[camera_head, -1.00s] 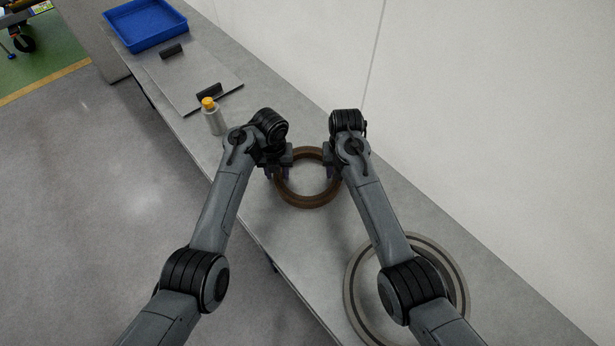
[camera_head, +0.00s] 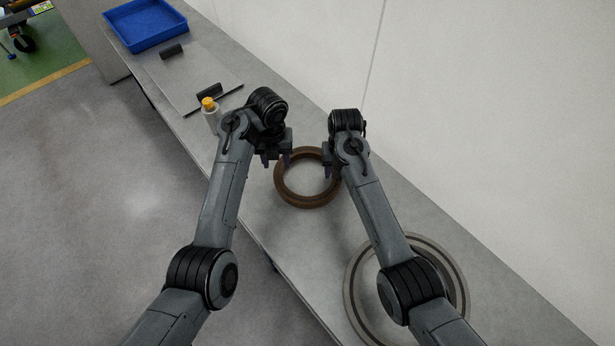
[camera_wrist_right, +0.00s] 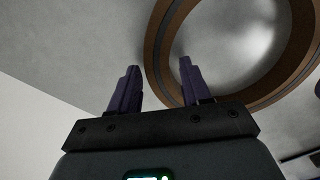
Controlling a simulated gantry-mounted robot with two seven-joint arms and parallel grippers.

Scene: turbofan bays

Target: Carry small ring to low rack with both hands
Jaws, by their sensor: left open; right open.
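The small ring (camera_head: 305,201) is brown and lies on the grey bench between my two grippers. My left gripper (camera_head: 275,163) is open and empty, at the upper left of the ring, with its fingers just off the rim. My right gripper (camera_head: 327,174) is at the ring's right side, its fingers partly hidden by the wrist. In the right wrist view, this gripper (camera_wrist_right: 158,67) is open and the ring's rim (camera_wrist_right: 156,40) passes between its fingers; I cannot tell whether they touch it. I cannot make out a low rack.
A larger grey ring (camera_head: 355,290) lies nearer on the bench, under my right forearm. A bottle with an orange cap (camera_head: 209,104), a plate with dark handles (camera_head: 185,85) and a blue tray (camera_head: 145,40) are farther along. A white wall (camera_head: 480,130) bounds the bench's right side.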

